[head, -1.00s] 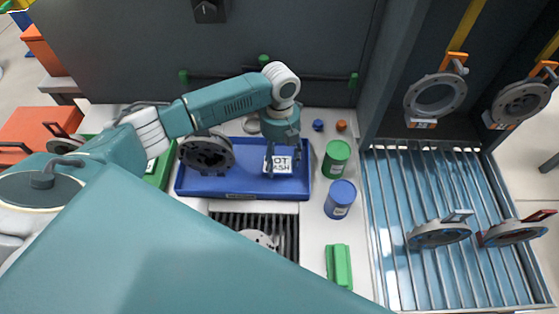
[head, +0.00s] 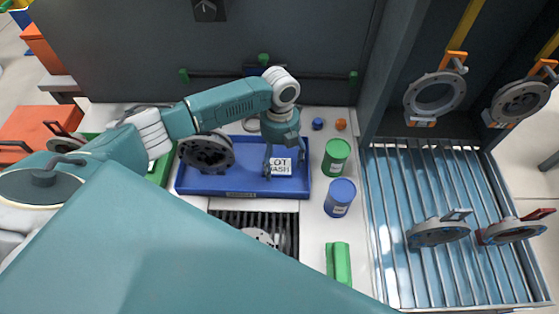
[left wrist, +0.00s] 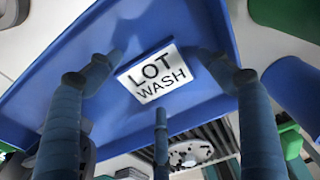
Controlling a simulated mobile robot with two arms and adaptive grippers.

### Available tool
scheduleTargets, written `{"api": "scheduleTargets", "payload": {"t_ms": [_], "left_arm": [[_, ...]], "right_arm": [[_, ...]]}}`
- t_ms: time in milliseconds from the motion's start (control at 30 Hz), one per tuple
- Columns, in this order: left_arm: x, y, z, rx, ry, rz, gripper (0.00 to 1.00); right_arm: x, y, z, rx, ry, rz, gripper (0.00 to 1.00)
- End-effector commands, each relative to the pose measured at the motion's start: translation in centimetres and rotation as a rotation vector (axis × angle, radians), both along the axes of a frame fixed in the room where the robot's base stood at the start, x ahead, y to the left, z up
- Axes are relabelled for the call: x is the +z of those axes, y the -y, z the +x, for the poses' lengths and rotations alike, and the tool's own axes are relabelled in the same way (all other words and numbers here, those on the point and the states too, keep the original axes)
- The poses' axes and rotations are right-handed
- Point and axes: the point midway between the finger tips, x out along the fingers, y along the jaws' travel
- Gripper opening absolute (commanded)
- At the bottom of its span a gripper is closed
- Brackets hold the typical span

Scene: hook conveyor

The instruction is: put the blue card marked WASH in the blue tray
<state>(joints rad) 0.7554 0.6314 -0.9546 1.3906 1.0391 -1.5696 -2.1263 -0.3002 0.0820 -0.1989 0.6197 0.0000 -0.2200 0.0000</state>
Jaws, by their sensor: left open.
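The WASH card (head: 282,167) is white-faced, reads LOT WASH and shows a blue edge. It lies in the blue tray (head: 240,194), in the right part of it. In the left wrist view the card (left wrist: 155,76) lies face up on the tray's blue floor (left wrist: 205,22). My left gripper (head: 284,162) is just above the card, its fingers spread around it. In the left wrist view the fingers (left wrist: 156,85) stand apart from the card, with nothing between them. My right gripper is not in view.
A dark round part (head: 207,152) sits in the tray's left part. A green canister (head: 336,157) and a blue canister (head: 340,197) stand right of the tray. A black grate (head: 282,232) lies in front, and a green block (head: 339,262) is at front right.

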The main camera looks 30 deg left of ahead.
Motion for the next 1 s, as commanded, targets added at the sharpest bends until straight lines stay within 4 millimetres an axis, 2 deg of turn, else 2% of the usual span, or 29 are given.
{"api": "scheduleTargets", "payload": {"t_ms": [167, 400, 600, 767, 1000], "left_arm": [[2.6, -0.1, 0.5, -0.001, 0.008, -0.002, 0.79], [7.8, -0.3, 1.1, 0.000, 0.007, -0.002, 0.79], [10.8, -0.5, 1.3, 0.000, 0.004, -0.001, 0.79], [11.7, -0.6, 1.3, 0.000, 0.000, -0.001, 0.79], [11.8, -0.6, 1.3, 0.000, 0.000, -0.001, 0.79]], "right_arm": [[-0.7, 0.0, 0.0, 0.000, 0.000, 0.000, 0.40], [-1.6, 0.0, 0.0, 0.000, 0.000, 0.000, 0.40], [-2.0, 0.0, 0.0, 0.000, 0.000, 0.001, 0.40], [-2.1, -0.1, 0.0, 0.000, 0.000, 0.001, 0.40], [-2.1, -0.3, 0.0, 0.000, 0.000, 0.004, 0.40]]}}
